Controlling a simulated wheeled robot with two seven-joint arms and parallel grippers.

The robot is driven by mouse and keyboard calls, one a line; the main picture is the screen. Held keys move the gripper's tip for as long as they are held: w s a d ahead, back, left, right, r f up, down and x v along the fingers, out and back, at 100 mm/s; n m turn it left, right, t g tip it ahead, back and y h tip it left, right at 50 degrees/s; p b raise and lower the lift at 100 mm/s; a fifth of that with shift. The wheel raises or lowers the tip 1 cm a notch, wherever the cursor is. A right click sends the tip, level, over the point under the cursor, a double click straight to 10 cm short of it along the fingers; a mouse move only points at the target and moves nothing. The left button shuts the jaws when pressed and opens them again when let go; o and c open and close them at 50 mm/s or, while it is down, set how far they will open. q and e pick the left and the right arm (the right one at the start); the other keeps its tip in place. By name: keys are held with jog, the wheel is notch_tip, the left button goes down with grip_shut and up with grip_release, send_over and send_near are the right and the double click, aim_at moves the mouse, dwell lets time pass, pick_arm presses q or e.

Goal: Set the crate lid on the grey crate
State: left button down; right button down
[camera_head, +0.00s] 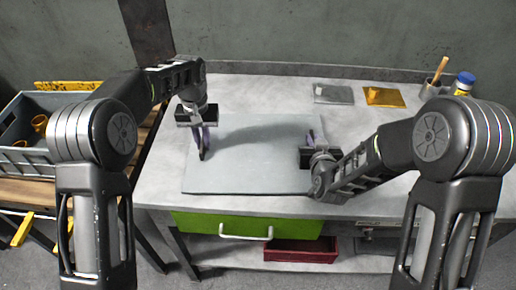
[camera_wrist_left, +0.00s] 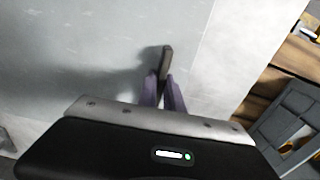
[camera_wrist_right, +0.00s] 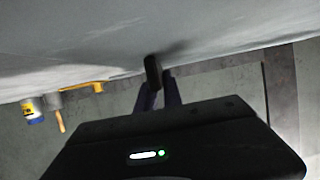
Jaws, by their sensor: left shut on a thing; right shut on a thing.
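The crate lid (camera_head: 255,160) is a flat grey panel over the worktable, with a small dark handle at each side. My left gripper (camera_head: 201,148) is shut on the lid's left handle, which also shows in the left wrist view (camera_wrist_left: 167,60). My right gripper (camera_head: 318,136) is shut on the right handle, seen in the right wrist view (camera_wrist_right: 152,75). I cannot tell whether the lid touches the table. The grey crate (camera_head: 28,163) stands at the far left, partly hidden by my left arm; it is open on top with orange-yellow parts inside.
The crate stands on a wooden bench (camera_head: 20,190) left of the worktable (camera_head: 260,92). A silver plate (camera_head: 333,93), a gold plate (camera_head: 383,96) and a blue-capped container (camera_head: 464,82) are at the back right. A green drawer (camera_head: 205,223) and a red bin (camera_head: 300,250) are below the tabletop.

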pick_arm(q)
jog(key=shift+r, duration=0.15)
pick_arm(e)
jog(key=shift+r, duration=0.1)
